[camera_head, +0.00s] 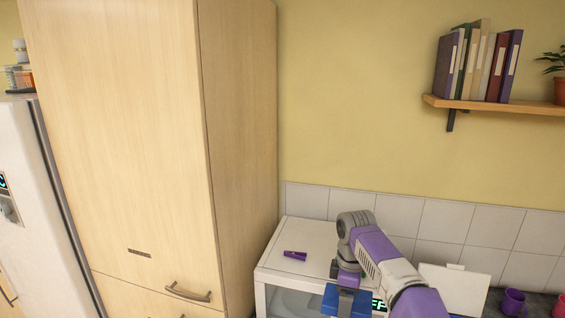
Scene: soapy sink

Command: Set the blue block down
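The blue block (331,300) is at the bottom edge of the head view, and its lower part is cut off by the frame. My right gripper (347,296) comes in from the lower right, points down, and appears closed on the block, with blue showing on both sides of it. The block is in front of the white appliance's front edge in the picture. I cannot tell its height or whether it touches anything. My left gripper is not in view.
A white appliance (313,236) with a green display stands against the tiled wall; a small purple object (295,255) lies on its top. A tall wooden cabinet (130,140) stands left. A white box (455,285) and a purple mug (512,302) are at right.

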